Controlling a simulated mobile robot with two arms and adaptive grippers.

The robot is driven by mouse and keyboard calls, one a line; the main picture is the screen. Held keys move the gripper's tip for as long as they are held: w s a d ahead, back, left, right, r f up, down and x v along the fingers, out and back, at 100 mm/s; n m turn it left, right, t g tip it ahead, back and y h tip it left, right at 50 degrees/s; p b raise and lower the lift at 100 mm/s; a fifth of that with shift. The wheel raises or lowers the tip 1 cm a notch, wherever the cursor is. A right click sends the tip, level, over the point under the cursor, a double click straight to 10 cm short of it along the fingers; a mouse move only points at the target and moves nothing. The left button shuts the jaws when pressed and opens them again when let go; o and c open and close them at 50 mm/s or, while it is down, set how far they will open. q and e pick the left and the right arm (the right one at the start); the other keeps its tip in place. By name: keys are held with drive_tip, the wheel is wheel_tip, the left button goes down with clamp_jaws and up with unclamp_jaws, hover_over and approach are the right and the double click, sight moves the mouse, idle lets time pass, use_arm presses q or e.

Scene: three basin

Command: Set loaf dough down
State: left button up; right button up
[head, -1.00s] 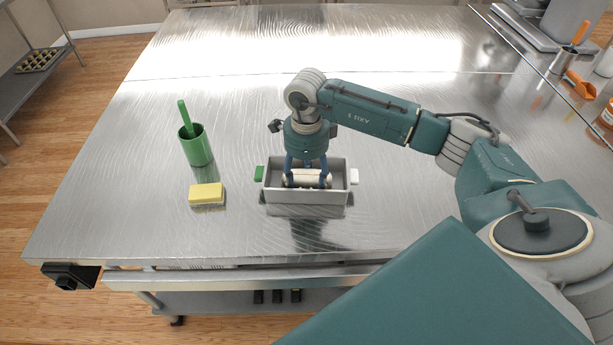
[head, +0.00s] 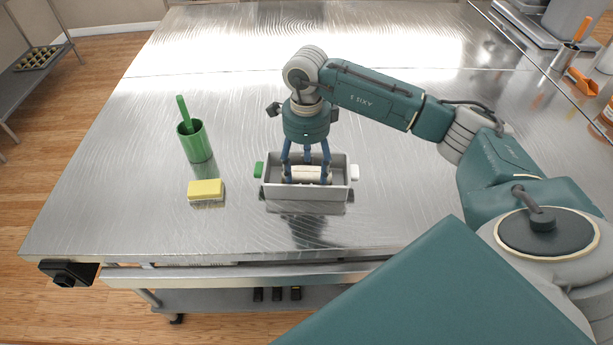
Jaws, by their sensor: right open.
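The loaf dough (head: 307,174) is a pale, lumpy roll lying lengthwise inside a grey rectangular basin (head: 306,194). The basin has a green handle (head: 259,170) on its left end and a white handle (head: 354,172) on its right end. My right gripper (head: 307,172) points down over the basin, open, with its blue fingers spread toward the two ends of the dough. The fingertips are at about the dough's level; whether they touch it I cannot tell. My left gripper is not in view.
A yellow sponge (head: 206,190) lies left of the basin. A green cup (head: 196,143) with a green-handled tool stands behind the sponge. The steel table (head: 130,215) is bare around them. An orange scoop (head: 581,82) and a scale (head: 530,25) are at the far right.

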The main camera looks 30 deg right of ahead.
wheel_tip(320, 180, up, 9)
drive_tip(key=b, duration=0.2)
drive_tip(key=shift+f, duration=0.15)
idle(0.4)
